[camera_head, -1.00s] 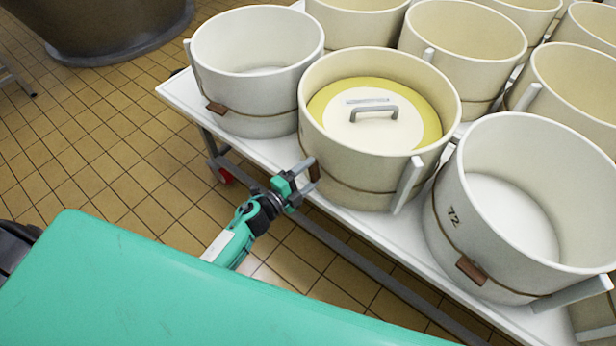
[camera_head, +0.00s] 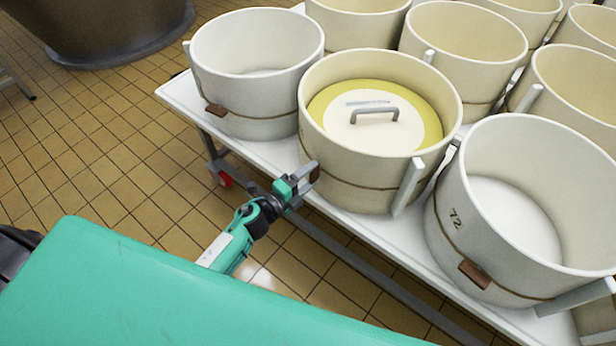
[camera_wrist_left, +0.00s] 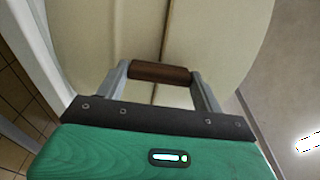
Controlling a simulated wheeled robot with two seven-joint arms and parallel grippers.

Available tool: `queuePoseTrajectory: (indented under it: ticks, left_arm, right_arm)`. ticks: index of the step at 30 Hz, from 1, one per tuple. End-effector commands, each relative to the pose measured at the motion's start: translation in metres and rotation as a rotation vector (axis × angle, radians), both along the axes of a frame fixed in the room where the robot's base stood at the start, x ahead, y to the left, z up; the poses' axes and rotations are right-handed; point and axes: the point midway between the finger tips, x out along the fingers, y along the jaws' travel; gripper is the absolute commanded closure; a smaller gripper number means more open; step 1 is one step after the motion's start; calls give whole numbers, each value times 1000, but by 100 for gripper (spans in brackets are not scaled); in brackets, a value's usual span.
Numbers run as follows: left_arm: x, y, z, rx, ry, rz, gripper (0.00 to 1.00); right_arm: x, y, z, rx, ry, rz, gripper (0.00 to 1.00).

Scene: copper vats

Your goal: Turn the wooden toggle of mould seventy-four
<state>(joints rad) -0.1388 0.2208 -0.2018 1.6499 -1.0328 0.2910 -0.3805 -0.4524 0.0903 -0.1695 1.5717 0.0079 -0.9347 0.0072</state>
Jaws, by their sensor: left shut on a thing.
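The mould (camera_head: 345,185) in front of my left gripper is a cream round tub with a brown cord and a yellow filling under a white lid (camera_head: 370,125) with a grey handle. I cannot read a number on it. My left gripper (camera_head: 312,178) is at its near left wall. In the left wrist view, the gripper (camera_wrist_left: 160,82) is shut on the brown wooden toggle (camera_wrist_left: 160,72), one finger at each end. The toggle lies crosswise to the cord (camera_wrist_left: 168,30). In the head view the fingers mostly hide the toggle. My right gripper is not in view.
The moulds stand on a white wheeled table (camera_head: 180,95). Mould 72 (camera_head: 455,250) is close on the right, its toggle (camera_head: 473,273) along its cord. An empty mould (camera_head: 255,110) is on the left. Tiled floor (camera_head: 110,150) is open at left.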

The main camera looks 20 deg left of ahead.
Motion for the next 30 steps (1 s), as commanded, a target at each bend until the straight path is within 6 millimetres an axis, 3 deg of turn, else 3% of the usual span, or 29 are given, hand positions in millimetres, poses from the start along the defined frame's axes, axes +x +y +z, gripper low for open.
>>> queuePoseTrajectory:
  ticks: [1,3,4,16,30]
  left_arm:
    - [-1,-1,-2,3,2,-2,26]
    - [-1,0,-1,3,1,-2,12]
    - [-1,0,-1,3,1,-1,10]
    - [-7,4,-1,0,1,0,10]
    - [-82,42,-3,1,4,0,10]
  right_arm:
    - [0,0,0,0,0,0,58]
    - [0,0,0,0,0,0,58]
    - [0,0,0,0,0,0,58]
    - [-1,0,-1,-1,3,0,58]
    - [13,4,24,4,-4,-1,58]
